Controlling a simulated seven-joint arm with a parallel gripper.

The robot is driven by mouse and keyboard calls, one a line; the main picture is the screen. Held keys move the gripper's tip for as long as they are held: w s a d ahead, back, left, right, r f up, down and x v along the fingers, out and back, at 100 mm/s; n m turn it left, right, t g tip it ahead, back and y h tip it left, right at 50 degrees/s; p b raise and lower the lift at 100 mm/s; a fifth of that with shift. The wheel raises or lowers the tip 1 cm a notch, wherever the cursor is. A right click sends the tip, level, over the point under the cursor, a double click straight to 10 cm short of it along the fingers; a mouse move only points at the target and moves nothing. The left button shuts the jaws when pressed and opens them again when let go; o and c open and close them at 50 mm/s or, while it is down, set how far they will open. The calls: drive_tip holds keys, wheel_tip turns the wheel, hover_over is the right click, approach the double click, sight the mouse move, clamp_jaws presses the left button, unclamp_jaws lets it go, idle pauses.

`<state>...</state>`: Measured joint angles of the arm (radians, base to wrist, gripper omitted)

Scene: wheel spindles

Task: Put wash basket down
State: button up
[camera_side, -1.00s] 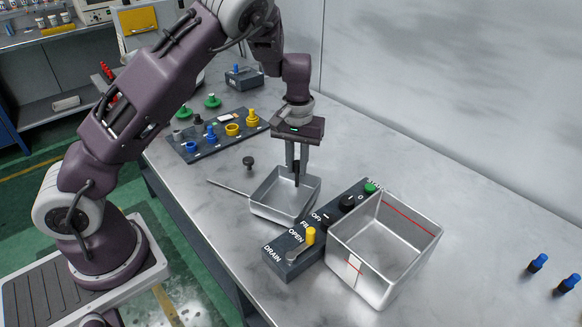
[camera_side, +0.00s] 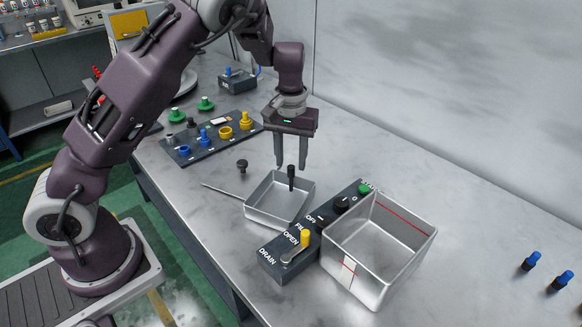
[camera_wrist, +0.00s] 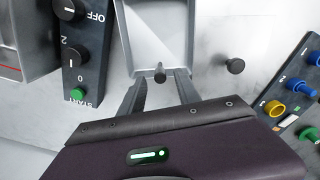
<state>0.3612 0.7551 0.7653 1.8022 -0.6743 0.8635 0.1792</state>
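The wash basket (camera_side: 262,211) is a shallow square metal tray with a thin rod handle to the left and a black upright knob (camera_side: 291,178) at its far edge. It rests on the table, left of the control box. My gripper (camera_side: 291,166) is just above the knob, fingers apart, holding nothing. In the wrist view the knob (camera_wrist: 160,73) shows between the open fingers of my gripper (camera_wrist: 160,80), with the basket (camera_wrist: 128,45) beyond it.
The control box (camera_side: 285,262) with knobs and a yellow lever stands between the basket and a deep metal tank (camera_side: 372,285). A dark board (camera_side: 190,150) with coloured parts lies at the back left. A loose black knob (camera_side: 242,165) stands nearby. Two blue-topped pieces (camera_side: 531,261) are far right.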

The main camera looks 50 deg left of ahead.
drive_tip(key=s+d+r+h, duration=0.1)
drive_tip(key=s+r, duration=0.1)
drive_tip(key=r, duration=0.5)
drive_tip(key=s+d+r, duration=0.1)
drive_tip(key=s+r, duration=0.2)
drive_tip(key=r, duration=0.4)
drive_tip(key=s+d+r+m+t, duration=0.2)
drive_tip(key=s+m, duration=0.1)
drive_tip(key=s, duration=0.8)
drive_tip(key=s+d+r+m+t+y, duration=0.1)
drive_tip(key=s+d+r+m+t, duration=0.1)
drive_tip(key=s, duration=1)
drive_tip(key=shift+r+m+t, duration=0.25)
drive_tip(key=shift+m+t, duration=0.35)
drive_tip(key=shift+t, duration=0.2)
drive_tip(key=shift+d, duration=0.1)
